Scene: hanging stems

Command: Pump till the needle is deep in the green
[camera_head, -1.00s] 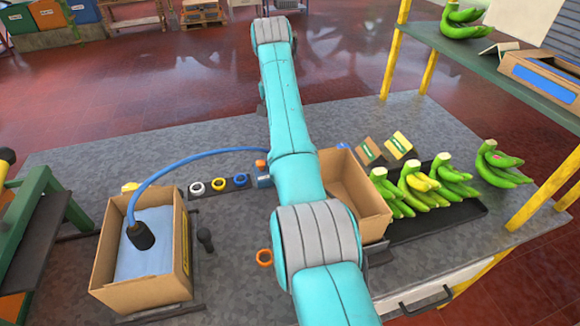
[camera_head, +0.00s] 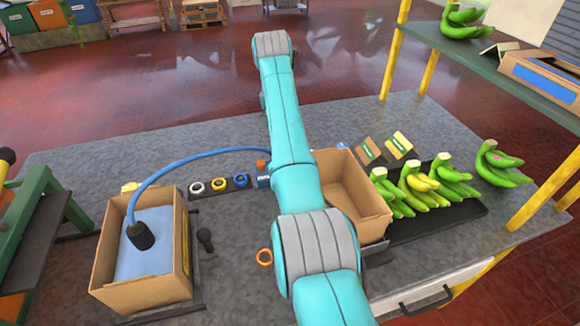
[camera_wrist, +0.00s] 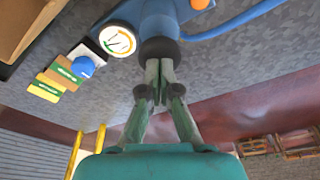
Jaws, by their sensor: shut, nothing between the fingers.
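In the wrist view a white round gauge (camera_wrist: 117,40) with a coloured scale stands beside a blue-grey pump body (camera_wrist: 158,18). The needle is too small to read surely against the green. A dark rounded knob (camera_wrist: 159,51) sits at the near end of the pump body. My gripper (camera_wrist: 160,78) is shut and empty, its fingertips right by this knob; I cannot tell whether they touch. A blue hose (camera_wrist: 235,21) runs off to the right. In the head view my arm hides the gauge and my gripper; the hose (camera_head: 190,160) arcs to a black nozzle (camera_head: 140,236).
The nozzle hangs over an open carton (camera_head: 183,262) with a pale blue lining. Another open carton (camera_head: 372,222) stands right of my arm, beside green bananas (camera_head: 418,185) on a black tray. Colored rings (camera_head: 219,184) lie on a dark strip. A shelf (camera_head: 470,62) overhangs at right.

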